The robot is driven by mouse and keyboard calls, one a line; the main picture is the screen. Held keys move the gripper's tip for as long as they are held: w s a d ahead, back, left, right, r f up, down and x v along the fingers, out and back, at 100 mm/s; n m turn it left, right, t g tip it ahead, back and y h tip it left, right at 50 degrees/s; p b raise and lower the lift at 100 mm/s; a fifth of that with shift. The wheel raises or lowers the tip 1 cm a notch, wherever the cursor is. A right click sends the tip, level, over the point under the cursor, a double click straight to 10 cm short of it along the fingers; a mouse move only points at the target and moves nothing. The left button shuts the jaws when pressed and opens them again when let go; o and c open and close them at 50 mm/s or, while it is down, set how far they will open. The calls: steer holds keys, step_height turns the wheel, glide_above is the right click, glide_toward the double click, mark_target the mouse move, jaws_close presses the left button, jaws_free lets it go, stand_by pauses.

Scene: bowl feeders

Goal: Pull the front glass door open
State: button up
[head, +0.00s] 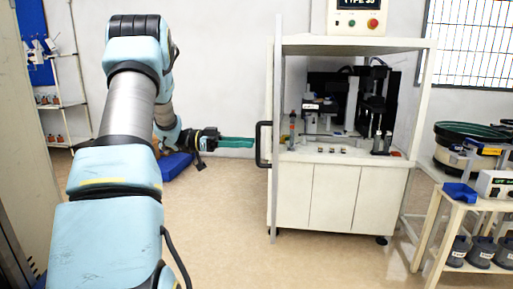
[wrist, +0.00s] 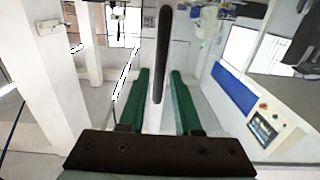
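The glass door (head: 275,190) shows nearly edge-on as a tall narrow panel at the left front of the white cabinet (head: 330,190). Its black handle (head: 260,145) stands out on the door's left side. The handle (wrist: 163,55) is an upright dark bar in the wrist view. My gripper (head: 252,142) comes from the left, level with the handle and very near its left side. In the wrist view my gripper (wrist: 160,75) has its green fingers apart, with the handle's lower end between them in the picture. Contact cannot be told.
The cabinet holds machinery (head: 345,105) and has a control box (head: 358,16) on top. A side table (head: 440,225) with a bowl feeder (head: 470,133) stands at the right. A blue object (head: 175,165) is behind my arm. The floor (head: 320,262) before the cabinet is clear.

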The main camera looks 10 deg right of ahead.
steer(key=b+v, duration=0.1)
steer(key=v, duration=0.5)
steer(key=shift+a, duration=0.1)
